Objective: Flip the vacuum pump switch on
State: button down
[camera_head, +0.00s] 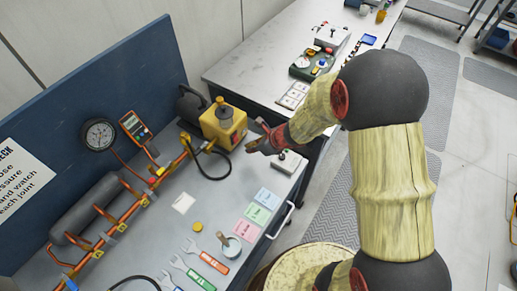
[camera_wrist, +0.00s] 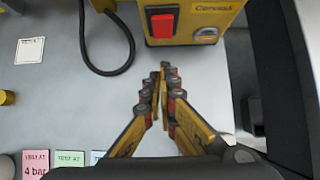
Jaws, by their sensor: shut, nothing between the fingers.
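The vacuum pump is a yellow box (camera_head: 223,123) with a black motor behind it, at the back right of the workbench. In the wrist view its yellow front (camera_wrist: 248,18) fills the top. The red rocker switch (camera_wrist: 162,25) sits on that front in a black frame; whether it is on or off I cannot tell. My gripper (camera_head: 254,141) is in front of the pump. In the wrist view my gripper (camera_wrist: 163,70) is shut and empty, its fingertips a little below the switch in the picture and apparently apart from it.
A black hose (camera_wrist: 97,68) loops left of the fingers. A small grey box (camera_head: 289,162) stands at the bench's right edge. Copper pipes (camera_head: 128,212) run along the blue back panel (camera_head: 90,95).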

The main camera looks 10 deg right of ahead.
aim_at(236, 139)
jog(key=shift+w+a, duration=1.15)
jog(key=shift+w, duration=0.05)
jog(key=shift+w+a+f+b, duration=0.2)
jog(key=shift+w+b, duration=0.05)
jog(key=shift+b, duration=0.2)
jog(key=shift+r, duration=0.1)
